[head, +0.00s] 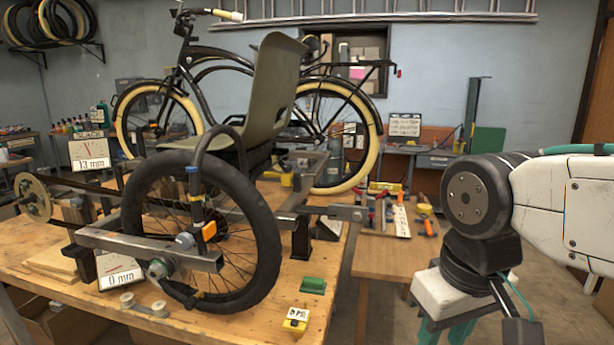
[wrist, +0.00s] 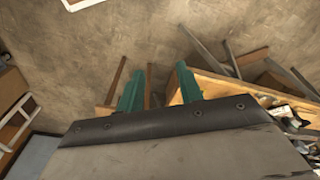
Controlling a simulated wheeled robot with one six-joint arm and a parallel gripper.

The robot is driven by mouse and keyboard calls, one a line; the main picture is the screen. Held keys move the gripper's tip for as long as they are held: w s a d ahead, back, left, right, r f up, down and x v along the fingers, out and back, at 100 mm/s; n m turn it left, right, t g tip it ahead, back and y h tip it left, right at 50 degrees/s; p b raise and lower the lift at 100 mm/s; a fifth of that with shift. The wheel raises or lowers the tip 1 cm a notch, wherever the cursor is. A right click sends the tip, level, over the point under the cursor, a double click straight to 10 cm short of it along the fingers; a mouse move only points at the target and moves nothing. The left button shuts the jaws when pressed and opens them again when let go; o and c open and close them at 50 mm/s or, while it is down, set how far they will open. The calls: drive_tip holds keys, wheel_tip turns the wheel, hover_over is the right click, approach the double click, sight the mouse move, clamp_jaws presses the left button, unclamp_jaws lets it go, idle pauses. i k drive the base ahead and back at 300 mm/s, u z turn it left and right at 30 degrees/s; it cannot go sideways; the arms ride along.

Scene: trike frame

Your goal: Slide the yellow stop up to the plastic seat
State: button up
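The plastic seat (head: 270,92) is a grey-green shell standing upright on the trike frame (head: 180,250), which rests on the wooden bench. A small yellow block (head: 287,180), which looks like the yellow stop, sits on the frame to the right of the seat's base. A gap seems to show between them, but its size is hard to judge. My gripper (head: 446,328) has teal fingers and hangs at the lower right, well away from the seat and block. In the wrist view, my gripper (wrist: 158,88) has its fingers apart with nothing between them.
A side table (head: 385,255) with tools stands right of the bench. Open floor lies between my gripper and the bench.

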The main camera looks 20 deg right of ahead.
sight(286, 178)
drive_tip(key=i, duration=0.4)
drive_tip(key=u, duration=0.2)
drive_tip(key=k, duration=0.4)
drive_tip(key=z, duration=0.85)
drive_tip(key=i, duration=0.6)
drive_tip(key=u, duration=0.55)
drive_tip(key=i, duration=0.45)
drive_tip(key=u, duration=0.6)
